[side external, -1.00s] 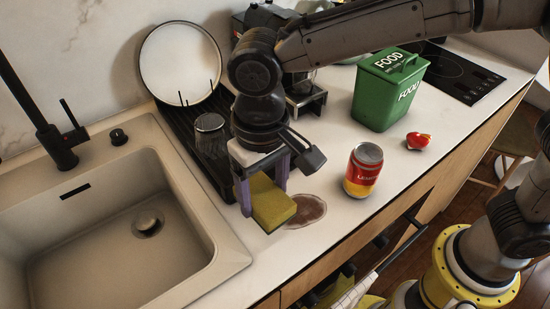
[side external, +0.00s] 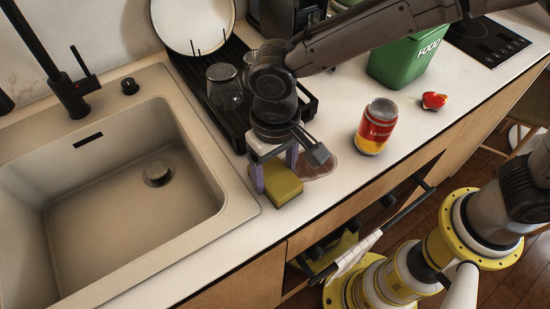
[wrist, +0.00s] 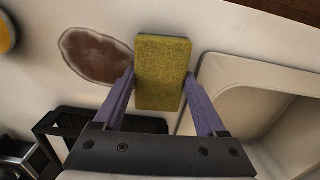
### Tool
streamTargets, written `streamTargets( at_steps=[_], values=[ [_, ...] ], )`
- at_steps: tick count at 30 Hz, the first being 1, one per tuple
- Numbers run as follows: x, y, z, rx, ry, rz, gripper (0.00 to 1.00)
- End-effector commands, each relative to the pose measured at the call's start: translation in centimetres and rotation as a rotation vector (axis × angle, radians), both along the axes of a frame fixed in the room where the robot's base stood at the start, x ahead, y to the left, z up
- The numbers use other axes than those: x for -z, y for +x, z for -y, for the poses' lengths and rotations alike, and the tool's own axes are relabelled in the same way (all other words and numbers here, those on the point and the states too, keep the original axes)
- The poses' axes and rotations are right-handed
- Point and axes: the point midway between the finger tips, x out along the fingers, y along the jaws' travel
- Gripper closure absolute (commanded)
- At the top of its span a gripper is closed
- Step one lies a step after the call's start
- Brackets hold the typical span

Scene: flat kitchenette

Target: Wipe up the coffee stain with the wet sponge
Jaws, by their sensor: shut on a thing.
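My gripper (side external: 275,176) is shut on the yellow-green sponge (side external: 283,189), low over the counter near its front edge. In the wrist view the sponge (wrist: 160,75) sits between the two purple fingers (wrist: 160,88). I cannot tell whether the sponge touches the counter. The brown coffee stain (side external: 320,163) lies right behind and to the right of the sponge, partly hidden by my gripper in the side view.
The sink (side external: 120,215) is to the left. A black drying rack (side external: 235,125) with glasses and a plate (side external: 195,20) stands behind. A soda can (side external: 375,128), a red apple-like item (side external: 434,101) and a green food bin (side external: 400,62) stand to the right. Counter between stain and can is clear.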

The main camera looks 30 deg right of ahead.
Motion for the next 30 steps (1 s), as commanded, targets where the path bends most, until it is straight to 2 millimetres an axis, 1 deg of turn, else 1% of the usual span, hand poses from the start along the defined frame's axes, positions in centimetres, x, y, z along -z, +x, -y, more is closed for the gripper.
streamTargets(
  at_steps=[1,3,30],
  values=[
    [-0.3,0.0,0.7,0.002,-0.001,0.0,0.71],
    [0.0,0.0,1.3,0.003,-0.002,-0.002,0.71],
    [0.0,0.0,9.6,0.003,-0.005,-0.004,0.71]
  ],
)
